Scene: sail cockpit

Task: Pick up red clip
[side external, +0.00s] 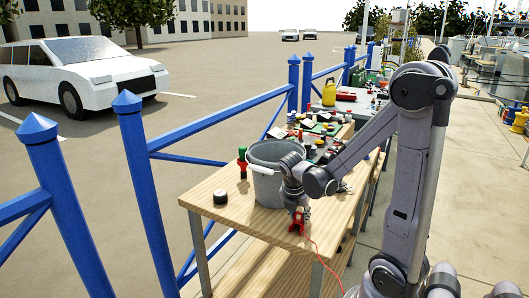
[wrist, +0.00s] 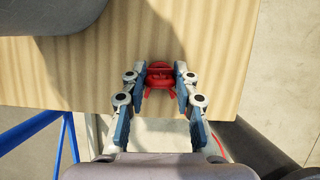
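The red clip (wrist: 160,74) lies on the wooden tabletop close to its near edge in the wrist view. It also shows in the side view (side external: 296,222), under my gripper, with a thin red cable running from its area down past the table edge. My gripper (wrist: 161,70) points down at the clip, with one blue-grey finger on each side of it. The fingertips are very close to the clip's sides, and I cannot tell whether they press on it. In the side view my gripper (side external: 296,208) partly covers the clip's top.
A grey bucket (side external: 266,180) stands on the wooden table (side external: 232,222) right beside my gripper. A black-and-white roll (side external: 221,197) and a red-and-green item (side external: 242,162) sit left of it. Many small items crowd the table farther back. A blue railing (side external: 215,118) runs along the left.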

